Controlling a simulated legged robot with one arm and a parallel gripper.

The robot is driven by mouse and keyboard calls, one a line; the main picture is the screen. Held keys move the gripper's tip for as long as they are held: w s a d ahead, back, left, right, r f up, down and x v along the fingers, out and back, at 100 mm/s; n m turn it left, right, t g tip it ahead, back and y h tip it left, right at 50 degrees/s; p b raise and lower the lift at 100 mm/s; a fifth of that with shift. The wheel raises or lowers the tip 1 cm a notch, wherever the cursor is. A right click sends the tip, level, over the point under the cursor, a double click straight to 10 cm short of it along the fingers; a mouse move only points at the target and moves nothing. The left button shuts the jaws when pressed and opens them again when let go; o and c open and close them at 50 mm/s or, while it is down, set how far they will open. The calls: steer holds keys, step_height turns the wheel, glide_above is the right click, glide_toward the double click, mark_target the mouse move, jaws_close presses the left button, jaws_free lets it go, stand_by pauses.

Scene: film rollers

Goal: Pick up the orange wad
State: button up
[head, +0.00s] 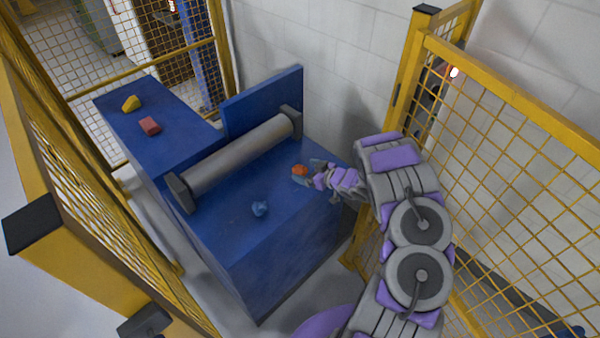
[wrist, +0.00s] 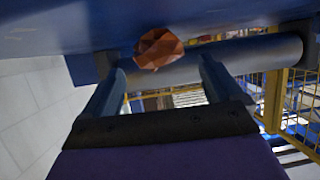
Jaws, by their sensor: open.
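The orange wad (head: 299,170) is a small crumpled lump on the blue machine top, near the right end of the roller. In the wrist view the wad (wrist: 159,48) shows just beyond the fingertips, roughly between them. My gripper (head: 308,173) is open at the right side of the blue top, its fingers reaching in close to the wad. In the wrist view the gripper (wrist: 162,75) has its two fingers apart with nothing held. I cannot tell whether a finger touches the wad.
A grey roller (head: 238,153) lies across the blue machine (head: 280,245). A blue wad (head: 260,208) sits in front of it. A red block (head: 150,126) and a yellow piece (head: 131,104) lie behind the roller. Yellow mesh fences (head: 520,150) and a white wall (head: 345,60) enclose the area.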

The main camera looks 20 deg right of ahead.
mark_target(305, 170)
steer(key=b+x, duration=0.1)
steer(key=x, duration=0.3)
steer(key=shift+f, duration=0.2)
steer(key=c, duration=1)
steer(key=shift+r, duration=0.1)
